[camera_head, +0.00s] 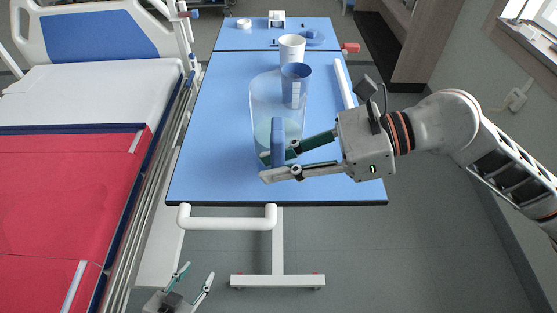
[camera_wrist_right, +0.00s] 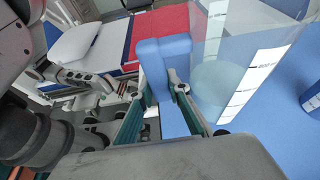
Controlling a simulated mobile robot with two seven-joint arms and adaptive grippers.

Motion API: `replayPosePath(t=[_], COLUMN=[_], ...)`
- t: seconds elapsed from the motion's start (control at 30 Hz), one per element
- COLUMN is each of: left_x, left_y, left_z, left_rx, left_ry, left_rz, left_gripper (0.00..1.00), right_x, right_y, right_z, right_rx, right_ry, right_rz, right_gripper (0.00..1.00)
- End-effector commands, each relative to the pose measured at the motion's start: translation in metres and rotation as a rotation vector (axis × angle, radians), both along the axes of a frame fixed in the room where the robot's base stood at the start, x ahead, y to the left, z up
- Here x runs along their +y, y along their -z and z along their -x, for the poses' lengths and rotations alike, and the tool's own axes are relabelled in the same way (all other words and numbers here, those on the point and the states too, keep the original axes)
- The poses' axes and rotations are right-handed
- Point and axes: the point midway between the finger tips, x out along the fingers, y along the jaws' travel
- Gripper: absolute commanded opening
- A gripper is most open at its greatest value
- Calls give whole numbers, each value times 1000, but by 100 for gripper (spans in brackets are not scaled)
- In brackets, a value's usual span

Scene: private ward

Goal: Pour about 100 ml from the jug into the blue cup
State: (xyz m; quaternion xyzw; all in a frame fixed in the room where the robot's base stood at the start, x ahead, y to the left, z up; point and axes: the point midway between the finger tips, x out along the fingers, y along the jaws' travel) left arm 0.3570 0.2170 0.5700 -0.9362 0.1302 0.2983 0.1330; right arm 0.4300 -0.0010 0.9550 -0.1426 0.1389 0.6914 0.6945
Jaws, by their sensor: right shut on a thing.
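The clear jug (camera_head: 262,100) stands upright over the near part of the blue-topped table, with pale liquid low inside and a blue handle (camera_head: 277,140) facing me. My right gripper (camera_head: 265,167) is shut on that handle; the wrist view shows the handle (camera_wrist_right: 152,60) between its fingers and the jug's marked wall (camera_wrist_right: 243,92) beside it. Whether the jug touches the table is unclear. The blue cup (camera_head: 296,72), with white markings, stands just behind the jug, partly overlapped by it; its edge shows in the wrist view (camera_wrist_right: 312,98). My left gripper (camera_head: 195,284) is open and empty, low before the table.
A white cup (camera_head: 291,47) stands behind the blue cup. A white roll (camera_head: 244,23), a small white device (camera_head: 277,18) and a blue item (camera_head: 312,35) lie at the far end. The bed (camera_head: 70,180) runs along the left. The table's left part is clear.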

Motion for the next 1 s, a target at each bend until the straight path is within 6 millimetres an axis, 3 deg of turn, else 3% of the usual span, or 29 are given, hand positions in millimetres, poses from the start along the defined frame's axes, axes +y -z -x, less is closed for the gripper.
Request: replayPosePath(t=[0.77, 0.8, 0.83, 0.87, 1.0], left_x=[-1, -1, -1, -1, -1], left_y=[9, 9, 9, 9, 9], left_z=[5, 5, 5, 5, 5], left_rx=[15, 15, 15, 15, 15], left_ry=[1, 1, 1, 1, 1], left_rz=[1, 1, 1, 1, 1], left_gripper=[39, 39, 39, 39, 39], right_x=[0, 0, 0, 0, 0], right_y=[11, 11, 11, 11, 12], right_z=[0, 0, 0, 0, 0], right_rx=[-4, -4, -4, -3, -2], right_ry=[-1, -1, -1, 0, 0], right_rz=[-2, -2, -2, -2, -1], right_gripper=[0, 25, 32, 36, 36])
